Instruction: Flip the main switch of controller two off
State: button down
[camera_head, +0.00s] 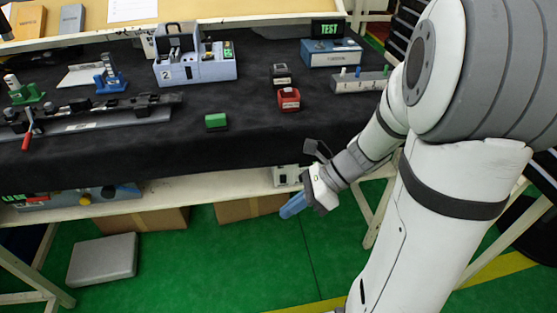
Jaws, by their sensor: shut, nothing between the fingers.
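Controller two (197,71), a light blue-grey box marked with a 2, stands toward the back of the dark-covered bench, left of the middle. A dark handle-like part rises on its left half, and a small panel with green lights shows at its upper right. Which of its small parts is the main switch I cannot tell at this size. My gripper (291,207) is shut and empty, with bluish fingertips pointing down-left. It is in front of the bench's front edge, apart from the controller and to its lower right.
A green block (216,121), a red block (289,99) and a dark block (281,74) sit on the bench. A blue unit with a TEST display (331,51) stands at the back right. A rail fixture with a red lever (29,129) lies at left. Dark cloth around the green block is clear.

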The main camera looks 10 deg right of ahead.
jog(key=w+d+f+m+t+y+b, duration=0.1)
jog(key=w+d+f+m+t+b, duration=0.4)
jog(key=f+m, duration=0.4)
jog(key=w+d+f+m+t+y+b, duration=0.1)
jog(key=w+d+f+m+t+b, duration=0.3)
jog(key=m, duration=1.2)
jog(key=w+d+f+t, duration=0.3)
jog(key=f, duration=0.3)
jog(key=shift+w+b, duration=0.3)
jog(key=shift+b, duration=0.05)
jog(key=b, duration=0.4)
send_near(283, 179)
jog(key=w+a+f, duration=0.2)
jog(key=a, duration=0.4)
jog(key=shift+w+d, duration=0.25)
jog(key=shift+w, duration=0.65)
jog(key=shift+d, duration=0.1)
